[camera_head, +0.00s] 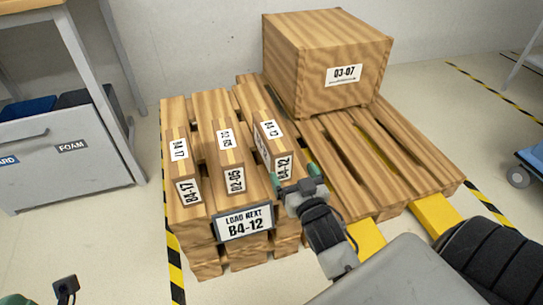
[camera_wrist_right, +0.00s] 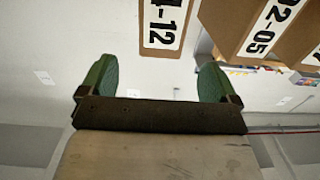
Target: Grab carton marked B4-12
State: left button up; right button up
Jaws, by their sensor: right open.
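The carton marked B4-12 (camera_head: 269,142) is a narrow wood-patterned box with white labels on its top and front. It stands at the right of a row of three on the pallet. In the right wrist view its labelled end (camera_wrist_right: 163,22) shows at the top, partly cut off. My right gripper (camera_head: 294,176) is open and empty, just in front of the carton's front end. In the wrist view its green fingers (camera_wrist_right: 155,82) are spread apart, with the carton beyond, apart from them. A green part at the bottom left edge seems to be my left gripper (camera_head: 15,299), mostly cut off.
Cartons 02-05 (camera_head: 230,157) and B4-17 (camera_head: 180,168) stand to the left. A large crate Q3-07 (camera_head: 325,65) sits at the back of the pallet (camera_head: 400,150). A B4-12 sign (camera_head: 244,222) hangs in front. A grey cabinet (camera_head: 65,165) stands left.

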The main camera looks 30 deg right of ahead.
aim_at(278, 148)
jog(key=b+x, duration=0.1)
jog(key=x, duration=0.3)
jog(key=shift+w+d, duration=0.1)
jog(key=shift+w, duration=0.3)
jog(key=b+x, duration=0.1)
jog(key=x, duration=0.1)
jog(key=b+x, duration=0.1)
jog(key=x, duration=0.2)
jog(key=shift+f+b, duration=0.2)
jog(key=shift+b, duration=0.2)
jog(key=shift+w+r, duration=0.1)
jog(key=shift+w, duration=0.15)
jog(key=c, duration=1.5)
jog(key=shift+r, duration=0.15)
